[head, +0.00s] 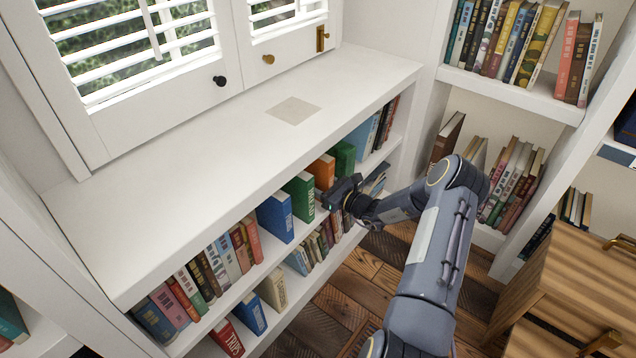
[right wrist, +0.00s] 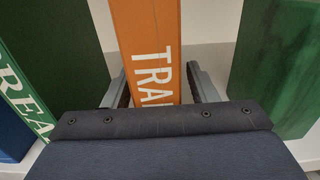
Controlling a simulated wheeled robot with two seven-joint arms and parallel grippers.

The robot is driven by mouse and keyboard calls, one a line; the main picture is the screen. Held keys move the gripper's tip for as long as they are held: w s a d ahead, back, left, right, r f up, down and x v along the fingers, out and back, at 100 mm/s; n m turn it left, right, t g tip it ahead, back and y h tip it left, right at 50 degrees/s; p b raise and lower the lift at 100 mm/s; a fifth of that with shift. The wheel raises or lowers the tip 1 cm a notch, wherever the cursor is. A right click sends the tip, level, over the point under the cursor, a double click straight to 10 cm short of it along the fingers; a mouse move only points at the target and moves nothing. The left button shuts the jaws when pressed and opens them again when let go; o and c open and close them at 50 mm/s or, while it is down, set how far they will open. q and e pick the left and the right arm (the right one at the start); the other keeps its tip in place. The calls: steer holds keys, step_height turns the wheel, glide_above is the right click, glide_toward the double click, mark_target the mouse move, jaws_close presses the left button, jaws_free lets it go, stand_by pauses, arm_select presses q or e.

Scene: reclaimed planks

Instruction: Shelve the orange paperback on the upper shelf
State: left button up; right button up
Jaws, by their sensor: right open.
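The orange paperback (head: 321,171) stands upright on the upper shelf (head: 246,283) of the low white bookcase, between green books. In the right wrist view its orange spine (right wrist: 150,45) with white letters rises between my fingers. My right gripper (head: 329,193) is at the shelf front, right by the book. Its jaws (right wrist: 160,88) are open, one finger on each side of the lower spine, with a visible gap at least on the right. The book's lower end is hidden behind the gripper body. My left gripper is not in view.
The white countertop (head: 220,150) overhangs the shelf. More books fill the lower shelf. A wooden cabinet (head: 565,265) stands at the right.

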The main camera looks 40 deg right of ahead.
steer(key=p+v, duration=0.2)
steer(key=v, duration=0.5)
steer(key=shift+s, duration=0.4)
steer(key=shift+d, duration=0.15)
